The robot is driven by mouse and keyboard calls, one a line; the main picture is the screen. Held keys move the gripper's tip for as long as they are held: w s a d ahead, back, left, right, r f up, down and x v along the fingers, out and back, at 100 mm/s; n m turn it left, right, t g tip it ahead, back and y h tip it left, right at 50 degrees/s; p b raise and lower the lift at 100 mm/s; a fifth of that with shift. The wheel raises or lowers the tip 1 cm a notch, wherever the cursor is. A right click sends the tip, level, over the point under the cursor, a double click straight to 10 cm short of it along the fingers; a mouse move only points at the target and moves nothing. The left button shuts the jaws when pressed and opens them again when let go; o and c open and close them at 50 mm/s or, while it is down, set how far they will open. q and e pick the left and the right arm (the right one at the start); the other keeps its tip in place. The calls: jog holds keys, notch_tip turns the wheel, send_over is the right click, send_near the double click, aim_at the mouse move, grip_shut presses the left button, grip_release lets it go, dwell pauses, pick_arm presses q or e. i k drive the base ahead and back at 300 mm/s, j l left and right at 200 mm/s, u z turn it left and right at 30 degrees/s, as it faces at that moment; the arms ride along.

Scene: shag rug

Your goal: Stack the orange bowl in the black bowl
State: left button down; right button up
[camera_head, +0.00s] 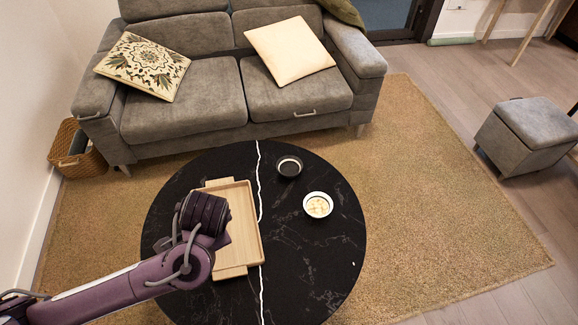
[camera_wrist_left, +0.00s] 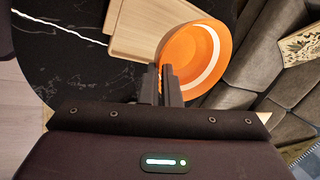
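The orange bowl (camera_wrist_left: 195,58) shows in the left wrist view, with a pale band around its inside. My left gripper (camera_wrist_left: 160,82) has its two fingers close together at the bowl's rim, and the rim appears pinched between them. In the head view my left arm hangs over the wooden tray and hides the orange bowl and the fingertips. The black bowl (camera_head: 289,167), with a light rim line, stands on the black table right of the tray. My right gripper is in neither view.
The wooden tray (camera_head: 246,215) lies on the left half of the round black table (camera_head: 310,262). A white bowl with pale contents (camera_head: 318,205) stands just in front and right of the black bowl. A grey sofa (camera_head: 195,100) stands behind.

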aim_at(290, 171)
jog(key=i+l, duration=0.25)
jog(key=l, duration=0.15)
jog(key=i+l, duration=0.55)
jog(key=l, duration=0.25)
jog(key=i+l+u, duration=0.1)
jog(key=i+l, duration=0.45)
jog(key=l, duration=0.25)
jog(key=l+u, duration=0.1)
jog(key=u, duration=0.3)
jog(key=i+l+u, duration=0.1)
jog(key=u, duration=0.35)
jog(key=l+u, duration=0.15)
jog(key=u, duration=0.25)
jog(key=l+u, duration=0.1)
jog(key=u, duration=0.35)
